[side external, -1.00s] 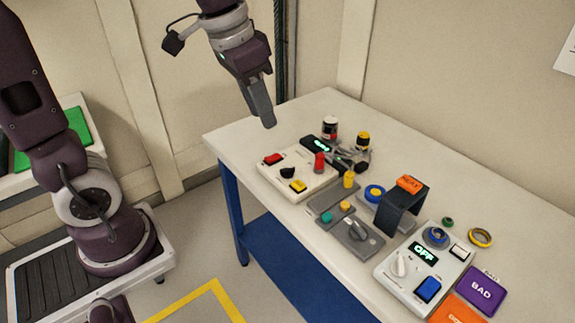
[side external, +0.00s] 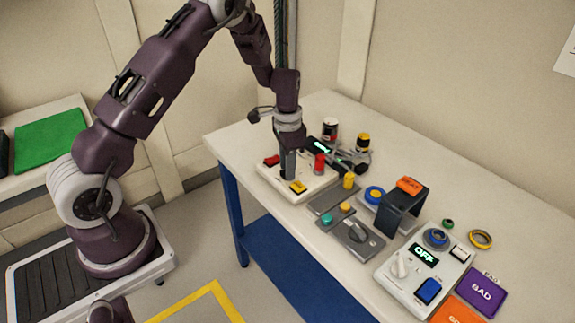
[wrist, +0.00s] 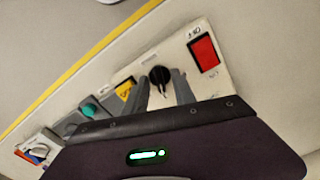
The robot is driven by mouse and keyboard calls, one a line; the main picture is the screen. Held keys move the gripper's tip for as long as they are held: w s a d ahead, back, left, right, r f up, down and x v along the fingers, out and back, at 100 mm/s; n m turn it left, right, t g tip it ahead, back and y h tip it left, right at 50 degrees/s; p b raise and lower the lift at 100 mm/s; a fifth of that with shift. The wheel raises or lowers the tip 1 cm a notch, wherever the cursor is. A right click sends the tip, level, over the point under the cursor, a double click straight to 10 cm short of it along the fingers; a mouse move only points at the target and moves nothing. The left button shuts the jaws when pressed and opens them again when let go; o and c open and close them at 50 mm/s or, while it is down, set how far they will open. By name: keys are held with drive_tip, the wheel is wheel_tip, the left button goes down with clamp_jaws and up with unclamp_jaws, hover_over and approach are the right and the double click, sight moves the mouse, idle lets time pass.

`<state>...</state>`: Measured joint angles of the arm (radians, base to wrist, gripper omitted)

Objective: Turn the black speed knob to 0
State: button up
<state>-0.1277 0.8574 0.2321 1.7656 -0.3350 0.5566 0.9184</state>
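The black speed knob (wrist: 159,74) sits on a white control box (side external: 318,183) at the near left of the table. In the side view the knob is hidden behind my gripper (side external: 287,177). My gripper points down over the box, with its fingertips at the knob's place. In the wrist view the two fingers are apart, one on each side of the knob, and gaps seem to show between them and it. I cannot tell whether they touch it. The box also carries a red switch (wrist: 203,53) and a yellow button (wrist: 125,88).
A red knob (side external: 320,163) stands on the box close to the right of my fingers. A lit green display (side external: 320,146) and dark jars lie behind. Another white box (side external: 402,288) with an OFF display stands at the right. The table's back left is clear.

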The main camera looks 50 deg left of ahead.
drive_tip(key=shift+c, duration=0.2)
clamp_jaws()
drive_tip(key=n, duration=0.8)
drive_tip(key=shift+n, duration=0.3)
drive_tip(key=n, duration=0.3)
drive_tip(key=shift+n, duration=2.1)
